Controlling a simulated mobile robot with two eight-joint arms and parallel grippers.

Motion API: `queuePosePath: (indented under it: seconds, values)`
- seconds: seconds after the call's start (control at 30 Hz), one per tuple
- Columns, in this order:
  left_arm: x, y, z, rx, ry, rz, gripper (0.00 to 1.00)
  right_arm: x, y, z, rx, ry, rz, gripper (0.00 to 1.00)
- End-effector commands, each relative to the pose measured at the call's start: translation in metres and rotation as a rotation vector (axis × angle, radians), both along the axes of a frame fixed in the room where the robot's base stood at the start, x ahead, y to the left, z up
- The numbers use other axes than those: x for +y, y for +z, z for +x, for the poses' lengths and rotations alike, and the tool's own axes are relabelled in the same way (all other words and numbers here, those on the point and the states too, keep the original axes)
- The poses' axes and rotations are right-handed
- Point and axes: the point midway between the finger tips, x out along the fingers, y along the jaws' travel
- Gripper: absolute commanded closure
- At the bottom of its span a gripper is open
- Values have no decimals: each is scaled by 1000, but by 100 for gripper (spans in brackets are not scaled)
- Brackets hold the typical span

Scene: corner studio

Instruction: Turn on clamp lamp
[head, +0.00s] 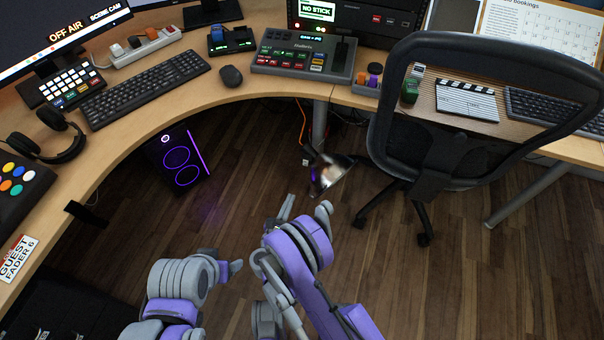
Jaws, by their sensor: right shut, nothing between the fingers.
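The clamp lamp (328,176) shows as a shiny silver bowl-shaped shade beneath the front edge of the desk, near the middle of the head view. Its shade is tilted, and I cannot make out its switch or whether it is lit. My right gripper (287,207) is shut and empty, just below and left of the shade in the picture, apart from it. My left gripper (236,267) is lower and further left, mostly hidden behind its own wrist, and its fingers cannot be made out.
A curved wooden desk (135,136) wraps around the left and back, carrying keyboards, a mouse (231,76) and a switcher panel (303,57). A black office chair (437,165) stands right of the lamp. A purple-lit computer tower (178,160) is under the desk. The wooden floor between is clear.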

Motion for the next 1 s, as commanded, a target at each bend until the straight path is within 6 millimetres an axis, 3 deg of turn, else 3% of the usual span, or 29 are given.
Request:
queuePosePath:
  seconds: [0.47,0.67,1.0]
  values:
    - [0,1,0,0,0,0,24,-2,-3,3,0,-7,9,100]
    - [0,1,0,0,0,0,24,-12,-7,31,1,-9,8,100]
    - [0,-8,1,3,0,0,24,-34,-16,98,1,-9,8,100]
